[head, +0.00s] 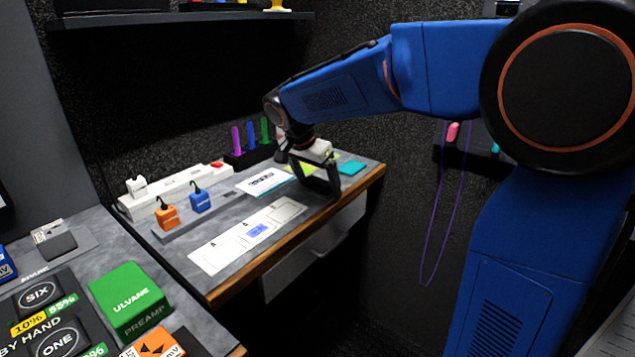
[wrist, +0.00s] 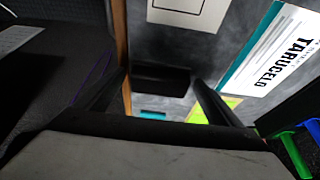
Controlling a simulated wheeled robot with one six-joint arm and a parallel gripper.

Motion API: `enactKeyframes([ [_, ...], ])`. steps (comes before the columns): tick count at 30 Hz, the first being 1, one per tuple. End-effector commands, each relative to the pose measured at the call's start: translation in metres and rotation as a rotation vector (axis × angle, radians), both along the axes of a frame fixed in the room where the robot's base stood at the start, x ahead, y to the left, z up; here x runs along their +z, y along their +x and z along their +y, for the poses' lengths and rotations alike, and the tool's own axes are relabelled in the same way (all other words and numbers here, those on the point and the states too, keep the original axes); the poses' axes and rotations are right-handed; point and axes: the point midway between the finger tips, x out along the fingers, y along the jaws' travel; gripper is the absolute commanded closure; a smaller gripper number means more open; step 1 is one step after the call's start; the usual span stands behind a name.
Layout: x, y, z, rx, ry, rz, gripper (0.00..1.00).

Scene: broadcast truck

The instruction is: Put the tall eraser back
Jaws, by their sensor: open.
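A dark block (wrist: 161,80), which looks like the tall eraser, stands on the grey desk between my fingertips in the wrist view. I cannot tell whether either finger touches it. My gripper (head: 328,184) is open and points down over the right part of the desk in the head view; its fingers (wrist: 159,84) spread either side of the block in the wrist view. In the head view the gripper hides most of the block, and I cannot make out its outline.
Purple, blue and green upright pieces (head: 250,136) stand in a black holder behind my gripper. A white card (head: 265,181), a yellow-green sheet (wrist: 214,109) and a teal piece (head: 351,167) lie close by. A white printed strip (head: 222,251) lies in front. The desk's wooden edge (head: 350,197) is near.

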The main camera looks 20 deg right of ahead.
Motion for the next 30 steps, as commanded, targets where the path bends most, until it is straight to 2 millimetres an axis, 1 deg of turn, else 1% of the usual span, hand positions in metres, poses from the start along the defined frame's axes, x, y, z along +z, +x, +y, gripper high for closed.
enactKeyframes([
  [5, 0.008, -0.001, 0.002, 0.0, 0.001, -0.001, 0.12],
  [8, 0.02, -0.004, 0.006, 0.001, 0.001, -0.003, 0.12],
  [15, 0.062, -0.014, 0.021, 0.002, 0.002, -0.003, 0.12],
  [21, 0.093, -0.022, 0.031, 0.001, 0.002, -0.002, 0.12],
  [24, 0.104, -0.024, 0.034, 0.001, 0.002, -0.002, 0.12],
  [30, 0.113, -0.027, 0.037, 0.0, 0.001, -0.001, 0.12],
])
